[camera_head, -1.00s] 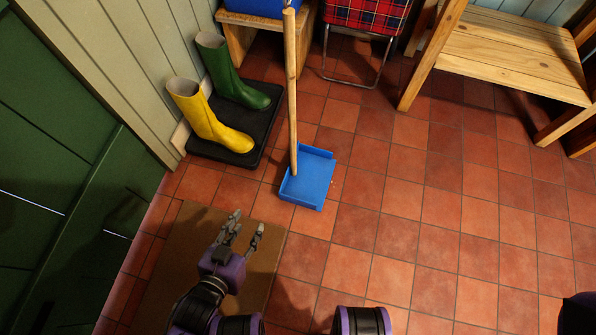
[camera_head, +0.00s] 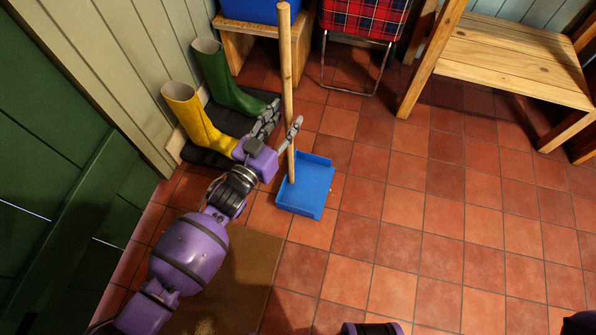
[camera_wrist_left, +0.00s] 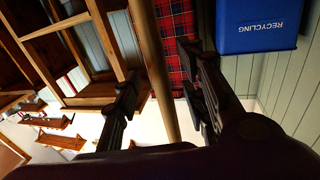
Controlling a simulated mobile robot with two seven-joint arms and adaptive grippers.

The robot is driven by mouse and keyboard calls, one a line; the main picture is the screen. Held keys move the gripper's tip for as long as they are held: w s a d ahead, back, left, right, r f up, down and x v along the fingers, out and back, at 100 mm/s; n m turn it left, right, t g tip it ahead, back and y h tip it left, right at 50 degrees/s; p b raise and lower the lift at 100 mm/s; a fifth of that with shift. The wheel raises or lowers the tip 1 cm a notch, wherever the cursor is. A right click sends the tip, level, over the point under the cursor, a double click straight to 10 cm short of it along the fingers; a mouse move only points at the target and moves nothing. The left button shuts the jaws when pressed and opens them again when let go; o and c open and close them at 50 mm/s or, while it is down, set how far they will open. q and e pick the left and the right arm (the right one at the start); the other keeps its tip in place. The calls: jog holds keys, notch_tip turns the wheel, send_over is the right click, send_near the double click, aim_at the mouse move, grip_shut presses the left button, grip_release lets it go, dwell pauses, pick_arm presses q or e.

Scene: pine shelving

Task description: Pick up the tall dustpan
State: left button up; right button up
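The tall dustpan has a blue pan (camera_head: 306,189) on the tiled floor and a long upright wooden handle (camera_head: 285,60). My left gripper (camera_head: 283,122) is at the lower half of the handle, well above the pan, with its fingers spread. In the left wrist view the handle (camera_wrist_left: 155,70) runs between the two dark fingers (camera_wrist_left: 160,95), with a gap on each side. The gripper is open and holds nothing. My right gripper is not in view.
Yellow (camera_head: 194,117) and green (camera_head: 222,75) boots stand on a dark tray (camera_head: 203,154) at left. Behind are a blue recycling bin (camera_wrist_left: 258,25) and a folding plaid chair (camera_head: 362,18). A wooden bench (camera_head: 510,55) is at upper right. The middle floor is clear.

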pick_arm(q)
jog(key=shift+x, duration=1.1)
grip_shut()
jog(key=shift+r, duration=0.1)
